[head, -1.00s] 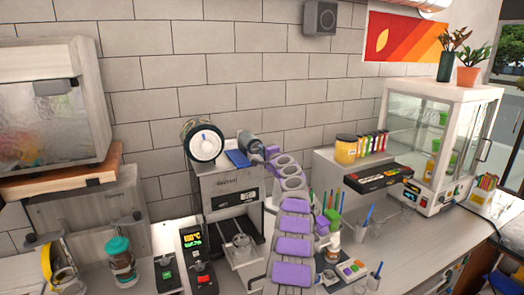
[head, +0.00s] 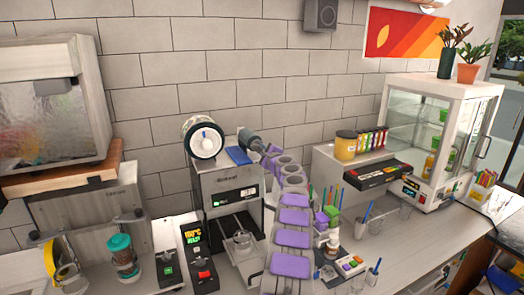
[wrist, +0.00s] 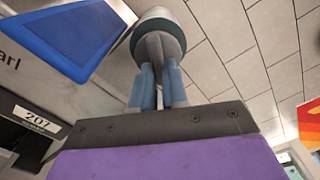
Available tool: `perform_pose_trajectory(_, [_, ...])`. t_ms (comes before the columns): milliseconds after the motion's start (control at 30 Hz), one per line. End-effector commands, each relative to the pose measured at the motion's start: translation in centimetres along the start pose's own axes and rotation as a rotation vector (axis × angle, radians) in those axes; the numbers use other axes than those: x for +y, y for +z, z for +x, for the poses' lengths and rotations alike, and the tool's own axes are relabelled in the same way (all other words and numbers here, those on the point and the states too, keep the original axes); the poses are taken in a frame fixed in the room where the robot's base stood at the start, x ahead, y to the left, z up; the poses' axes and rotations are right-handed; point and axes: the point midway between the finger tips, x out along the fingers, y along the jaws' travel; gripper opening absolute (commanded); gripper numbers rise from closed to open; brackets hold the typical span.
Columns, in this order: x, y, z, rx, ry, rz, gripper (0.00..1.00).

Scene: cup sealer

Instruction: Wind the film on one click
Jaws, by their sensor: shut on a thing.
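The cup sealer (head: 228,187) stands against the tiled wall, with a white film roll (head: 203,138) on its top left. A dark grey take-up roller (head: 248,138) sits at its top right. In the wrist view, a round grey knob (wrist: 158,22) with a narrow upright fin is straight ahead. My gripper (wrist: 158,66) is shut on the knob's fin, one blue-grey finger on each side. In the head view, my gripper (head: 263,149) is small beside the roller, and the grip itself is hard to make out. A blue panel (head: 238,155) lies between roll and roller.
Two small control boxes (head: 198,255) and a teal-lidded cup (head: 122,256) are at left. A yellow jar (head: 346,145), straws and a display cabinet (head: 430,140) are at right. My purple-padded arm crosses the counter.

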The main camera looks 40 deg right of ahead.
Motion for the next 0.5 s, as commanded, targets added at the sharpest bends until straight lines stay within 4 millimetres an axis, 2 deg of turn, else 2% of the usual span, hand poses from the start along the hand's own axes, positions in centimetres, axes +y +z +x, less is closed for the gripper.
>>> perform_pose_trajectory(33, [0.37,-0.65,-0.09,0.009,0.005,0.003,0.00])
perform_pose_trajectory(367, [0.49,-0.76,-0.08,0.010,0.006,0.004,0.00])
perform_pose_trajectory(400, [0.52,-0.77,-0.08,0.011,0.007,0.004,0.16])
perform_pose_trajectory(500, [0.48,-0.69,-0.06,0.010,0.006,0.004,0.25])
